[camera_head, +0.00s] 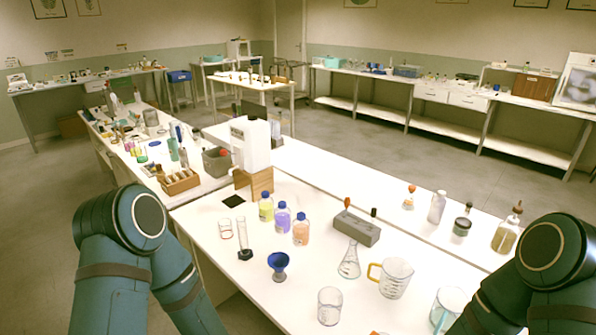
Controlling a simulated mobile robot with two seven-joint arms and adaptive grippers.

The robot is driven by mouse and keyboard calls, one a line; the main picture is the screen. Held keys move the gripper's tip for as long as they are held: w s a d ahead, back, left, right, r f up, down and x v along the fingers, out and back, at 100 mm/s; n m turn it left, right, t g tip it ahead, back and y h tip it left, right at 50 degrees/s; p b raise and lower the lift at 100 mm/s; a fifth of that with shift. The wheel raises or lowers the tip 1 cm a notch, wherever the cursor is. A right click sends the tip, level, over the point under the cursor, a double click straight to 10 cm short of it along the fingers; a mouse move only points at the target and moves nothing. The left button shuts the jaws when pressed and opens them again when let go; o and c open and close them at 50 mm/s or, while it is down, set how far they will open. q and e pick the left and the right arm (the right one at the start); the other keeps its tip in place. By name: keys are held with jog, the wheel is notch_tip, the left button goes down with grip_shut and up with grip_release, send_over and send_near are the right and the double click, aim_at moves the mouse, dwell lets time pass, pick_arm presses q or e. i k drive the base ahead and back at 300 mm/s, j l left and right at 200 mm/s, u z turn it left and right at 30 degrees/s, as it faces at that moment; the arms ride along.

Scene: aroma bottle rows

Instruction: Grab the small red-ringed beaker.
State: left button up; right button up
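A small clear beaker with red rings (225,229) stands upright on the white table near its left edge. A thin glass cylinder on a dark base (244,250) stands just right of it. Links of my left arm show at the bottom left, short of the beaker, and links of my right arm show at the bottom right. Neither of my grippers is in view. Nothing covers the beaker.
Yellow (266,207), purple (283,218) and orange (301,230) blue-capped bottles stand behind and right of the beaker. A blue funnel-like cup (278,265), a conical flask (349,261) and a yellow-handled jug (394,278) stand nearer. The tabletop in front of the beaker is clear.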

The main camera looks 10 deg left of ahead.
aim_at(226, 230)
jog(key=j+z, duration=0.1)
jog(key=z, duration=0.8)
jog(key=j+z, duration=0.8)
jog(key=k+j+z, duration=0.2)
jog(key=j, duration=0.3)
jog(key=j+z, duration=0.2)
jog(key=j, duration=0.35)
jog(key=k+j, duration=0.1)
jog(key=j, duration=0.3)
jog(key=k+j, duration=0.15)
jog(key=j, duration=0.25)
jog(key=k+j+z, duration=0.1)
jog(key=j, duration=0.25)
jog(key=k+j, duration=0.1)
jog(key=j, duration=0.3)
jog(key=k+j, duration=0.15)
jog(key=j, duration=0.25)
jog(key=k+j+z, duration=0.1)
jog(key=j, duration=0.25)
